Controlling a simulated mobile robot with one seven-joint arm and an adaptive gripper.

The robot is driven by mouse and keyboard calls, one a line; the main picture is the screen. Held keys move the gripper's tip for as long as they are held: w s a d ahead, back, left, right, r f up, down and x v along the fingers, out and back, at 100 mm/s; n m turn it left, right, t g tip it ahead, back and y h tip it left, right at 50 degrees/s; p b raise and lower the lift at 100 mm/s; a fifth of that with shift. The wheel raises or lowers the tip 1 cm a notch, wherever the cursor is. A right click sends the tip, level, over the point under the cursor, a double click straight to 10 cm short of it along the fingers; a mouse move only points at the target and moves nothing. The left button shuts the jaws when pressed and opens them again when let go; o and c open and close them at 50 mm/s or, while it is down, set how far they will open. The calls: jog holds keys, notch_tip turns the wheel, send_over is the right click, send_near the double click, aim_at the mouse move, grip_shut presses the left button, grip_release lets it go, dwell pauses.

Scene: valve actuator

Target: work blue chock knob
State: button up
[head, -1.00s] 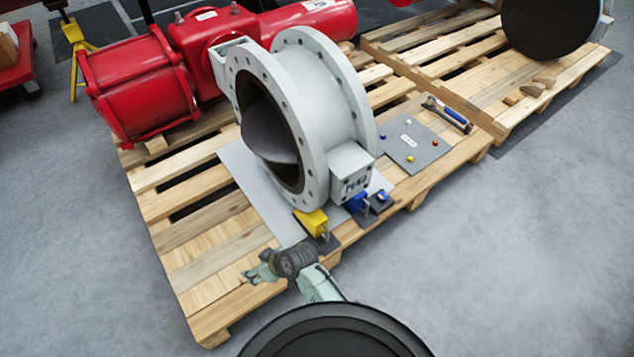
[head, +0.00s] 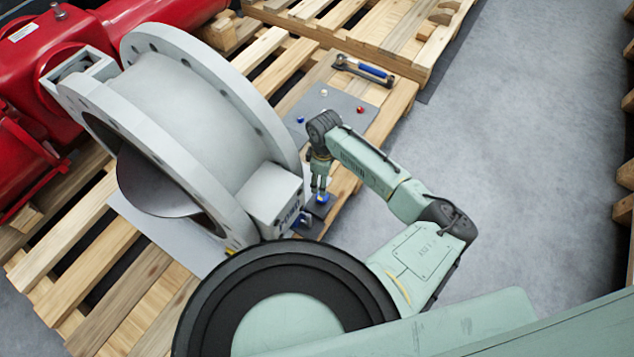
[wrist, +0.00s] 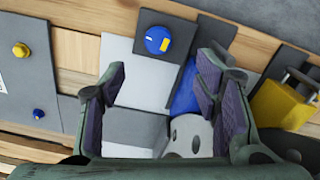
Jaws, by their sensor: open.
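The blue knob (wrist: 157,39) is round, with a yellow mark on its right side, and sits on a dark plate (wrist: 181,24) in the wrist view. In the head view the blue knob (head: 322,198) shows partly below my gripper (head: 320,184). In the wrist view my gripper (wrist: 162,72) is open, its two fingers apart and pointing towards the plate. The knob lies beyond the fingertips, a little left of the middle between them, and nothing is held. A blue chock (wrist: 186,92) shows between the fingers, partly hidden by the right one.
A yellow chock (wrist: 283,106) stands to the right in the wrist view. The large grey flanged valve (head: 205,95) stands beside my gripper on a wooden pallet (head: 110,255). A grey board (head: 335,112) with small knobs and a blue-handled tool (head: 364,69) lie further back. Floor at right is clear.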

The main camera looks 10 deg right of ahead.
aim_at(322, 198)
notch_tip(322, 198, down, 11)
jog(key=shift+w+f+b, duration=0.15)
jog(key=shift+b, duration=0.35)
jog(key=shift+c, duration=0.2)
jog(key=c, duration=1.1)
